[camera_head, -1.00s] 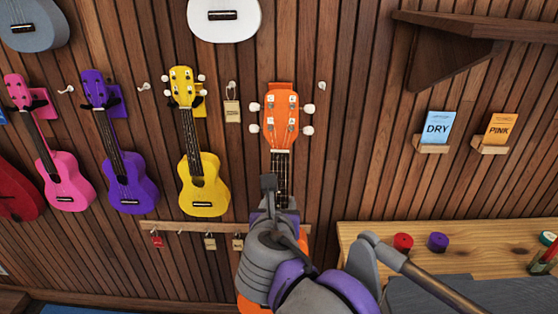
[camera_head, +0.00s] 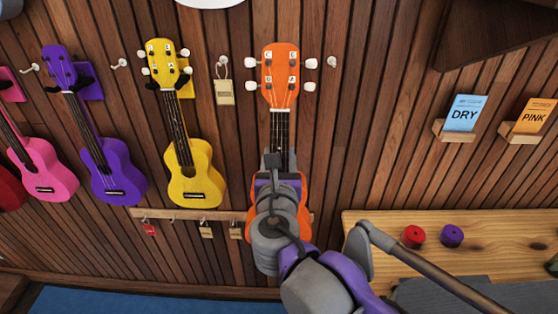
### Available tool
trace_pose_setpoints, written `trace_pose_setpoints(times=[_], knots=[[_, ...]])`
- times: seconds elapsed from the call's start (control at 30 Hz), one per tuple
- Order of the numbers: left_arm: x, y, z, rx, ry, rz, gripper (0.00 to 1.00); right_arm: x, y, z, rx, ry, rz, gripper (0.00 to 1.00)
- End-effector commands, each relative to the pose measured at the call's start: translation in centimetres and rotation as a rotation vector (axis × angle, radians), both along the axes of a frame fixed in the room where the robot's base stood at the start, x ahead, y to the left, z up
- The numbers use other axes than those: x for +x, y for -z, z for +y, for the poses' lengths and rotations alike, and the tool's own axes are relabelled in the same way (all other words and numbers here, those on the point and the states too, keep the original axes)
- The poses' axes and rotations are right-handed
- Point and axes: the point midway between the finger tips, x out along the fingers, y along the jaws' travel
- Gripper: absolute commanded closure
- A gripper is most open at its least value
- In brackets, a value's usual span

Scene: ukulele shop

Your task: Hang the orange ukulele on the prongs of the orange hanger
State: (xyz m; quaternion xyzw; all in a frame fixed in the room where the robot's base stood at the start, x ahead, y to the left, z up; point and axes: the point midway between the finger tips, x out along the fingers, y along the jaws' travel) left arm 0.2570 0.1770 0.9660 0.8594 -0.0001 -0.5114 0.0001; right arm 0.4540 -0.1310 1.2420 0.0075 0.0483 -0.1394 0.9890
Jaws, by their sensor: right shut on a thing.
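The orange ukulele (camera_head: 281,62) is upright in front of the slatted wall, with its orange headstock at the top. My right gripper (camera_head: 274,165) is shut on its neck, low down near the body. My gripper and arm cover most of the ukulele's body; only orange edges show beside them. The orange hanger is not visible; the headstock may hide it. I cannot tell whether the ukulele touches the wall. My left gripper is not in view.
To the left hang a yellow ukulele (camera_head: 195,187), a purple one (camera_head: 117,178) and a pink one (camera_head: 50,179). A tag (camera_head: 225,93) hangs close left of the headstock. A wooden bench (camera_head: 375,222) and card holders (camera_head: 454,131) are at the right.

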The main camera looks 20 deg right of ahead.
Motion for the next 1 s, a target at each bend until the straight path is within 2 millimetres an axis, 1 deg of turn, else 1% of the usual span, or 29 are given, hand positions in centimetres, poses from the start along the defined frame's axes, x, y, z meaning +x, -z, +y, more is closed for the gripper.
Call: trace_pose_setpoints(times=[1.0], knots=[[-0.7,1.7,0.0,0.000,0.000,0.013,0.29,7.7,0.4,-2.2,-0.001,0.001,0.000,1.00]])
